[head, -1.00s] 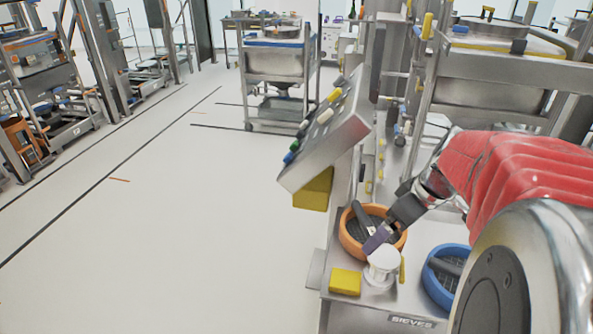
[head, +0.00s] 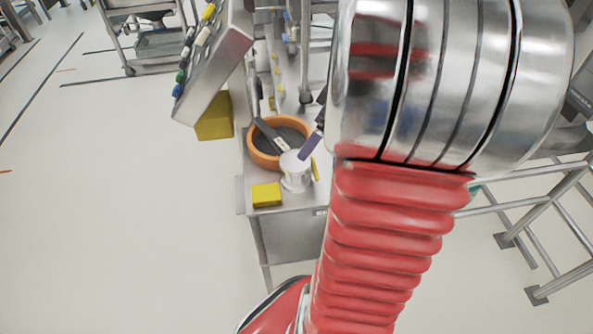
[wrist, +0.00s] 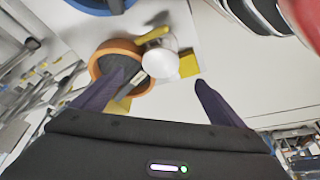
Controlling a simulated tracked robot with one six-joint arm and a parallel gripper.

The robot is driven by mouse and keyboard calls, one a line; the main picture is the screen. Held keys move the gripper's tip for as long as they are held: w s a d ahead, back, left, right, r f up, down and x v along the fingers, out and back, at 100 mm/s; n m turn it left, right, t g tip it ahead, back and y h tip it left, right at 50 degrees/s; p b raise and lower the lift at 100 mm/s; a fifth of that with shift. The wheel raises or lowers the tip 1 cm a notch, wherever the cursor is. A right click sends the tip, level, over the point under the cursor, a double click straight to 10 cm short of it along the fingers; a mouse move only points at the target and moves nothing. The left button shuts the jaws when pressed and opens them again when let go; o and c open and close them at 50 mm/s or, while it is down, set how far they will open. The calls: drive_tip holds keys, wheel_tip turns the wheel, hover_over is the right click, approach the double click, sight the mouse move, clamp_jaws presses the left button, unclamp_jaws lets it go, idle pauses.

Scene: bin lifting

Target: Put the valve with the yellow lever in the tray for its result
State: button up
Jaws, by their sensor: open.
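The white valve (head: 295,172) stands on a metal bench, with its yellow lever (head: 315,168) on its right side in the head view. In the wrist view the valve (wrist: 160,66) is seen from above, with the lever (wrist: 152,34) beyond it. My gripper (wrist: 160,82) is open, its two dark purple fingers spread apart with the valve beyond and between their tips. Nothing is held. An orange round tray (head: 254,150) with a dark mesh floor and a dark bar in it sits behind the valve. A blue tray (wrist: 90,8) shows only in part.
A yellow block (head: 267,194) lies near the bench corner, beside the valve. A sloped panel with coloured knobs (head: 214,50) stands at the back left, over a yellow box (head: 215,117). My arm hides the bench's right side. Open floor lies left.

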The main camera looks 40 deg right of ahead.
hover_over(297, 160)
drive_tip(key=s+d, duration=0.1)
drive_tip(key=s, duration=0.2)
drive_tip(key=shift+w+f, duration=0.15)
drive_tip(key=shift+f, duration=1.3)
drive_tip(key=shift+w+f, duration=0.1)
drive_tip(key=shift+f, duration=1.35)
drive_tip(key=shift+x, duration=2.6)
drive_tip(key=shift+c, duration=0.2)
drive_tip(key=shift+r, duration=0.1)
drive_tip(key=c, duration=2.1)
